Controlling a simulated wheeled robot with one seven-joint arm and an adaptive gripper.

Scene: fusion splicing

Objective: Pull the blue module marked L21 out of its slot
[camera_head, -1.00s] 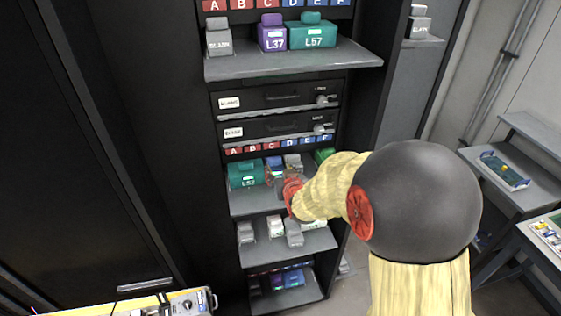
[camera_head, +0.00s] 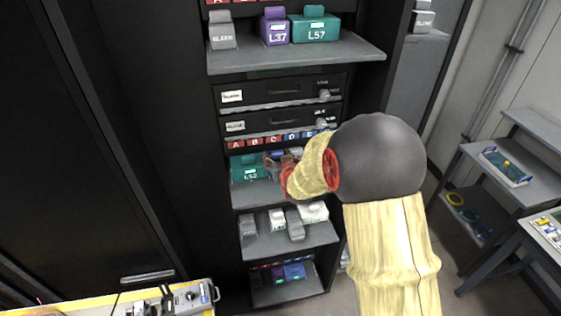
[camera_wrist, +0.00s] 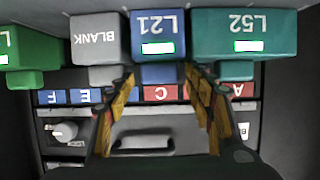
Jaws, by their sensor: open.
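The blue module marked L21 (camera_wrist: 157,35) sits in its slot in the wrist view, where its label appears upside down. It stands between a grey BLANK module (camera_wrist: 95,40) and a teal L52 module (camera_wrist: 244,32). My gripper (camera_wrist: 161,76) is open, with one fingertip on each side of L21's lower blue tab (camera_wrist: 162,74). I cannot tell whether the fingers touch it. In the head view my gripper (camera_head: 283,168) is at the middle shelf, and my arm and gripper mostly hide L21.
A green module (camera_wrist: 25,45) is beyond BLANK. A drawer front with a knob (camera_wrist: 65,132) and handle lies close to the fingers. Shelves above (camera_head: 225,62) and below (camera_head: 262,243) hold more modules. A side table (camera_head: 535,182) stands at the right.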

